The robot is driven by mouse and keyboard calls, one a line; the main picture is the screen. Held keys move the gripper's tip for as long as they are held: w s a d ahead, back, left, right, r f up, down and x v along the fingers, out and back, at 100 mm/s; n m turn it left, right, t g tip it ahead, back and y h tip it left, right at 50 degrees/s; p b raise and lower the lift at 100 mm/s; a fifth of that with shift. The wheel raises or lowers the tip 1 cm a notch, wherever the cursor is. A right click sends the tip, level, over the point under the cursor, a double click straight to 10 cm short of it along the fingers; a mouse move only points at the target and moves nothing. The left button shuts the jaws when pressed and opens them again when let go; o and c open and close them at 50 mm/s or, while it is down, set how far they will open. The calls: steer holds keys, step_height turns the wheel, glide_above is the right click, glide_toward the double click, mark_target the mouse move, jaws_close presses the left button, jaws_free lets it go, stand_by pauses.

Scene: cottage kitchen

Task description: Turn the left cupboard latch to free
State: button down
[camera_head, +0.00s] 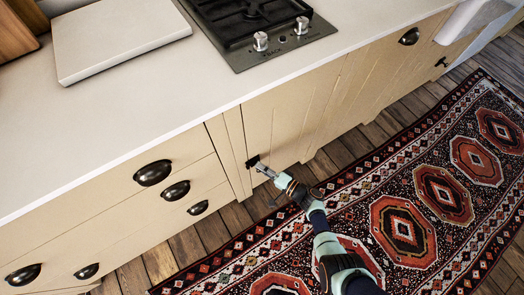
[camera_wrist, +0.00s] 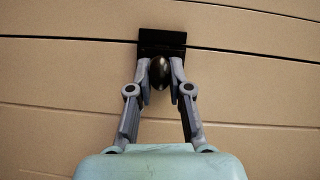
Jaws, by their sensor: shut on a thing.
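The left cupboard latch (camera_head: 253,161) is a small dark plate on the cream cupboard front below the hob. In the wrist view its black plate (camera_wrist: 162,37) lies across the seam between two boards, and its dark rounded knob (camera_wrist: 160,74) sits between my fingers. My gripper (camera_head: 261,168) reaches up to the latch from the lower right in the head view. In the wrist view my gripper (camera_wrist: 159,75) is shut on the knob, one finger on each side. The fingertips hide parts of the knob and the plate's lower edge.
Drawers with dark cup handles (camera_head: 153,173) are left of the latch. Another dark latch (camera_head: 441,62) is far right. The worktop (camera_head: 130,110) overhangs above, with a black hob (camera_head: 260,25). A patterned rug (camera_head: 400,190) covers the floor; the space before the cupboards is clear.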

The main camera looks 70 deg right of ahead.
steer(key=shift+m, duration=0.3)
steer(key=c, duration=1.1)
jaws_free()
steer(key=shift+o, duration=0.2)
steer(key=v, duration=1.2)
steer(key=shift+f, duration=0.15)
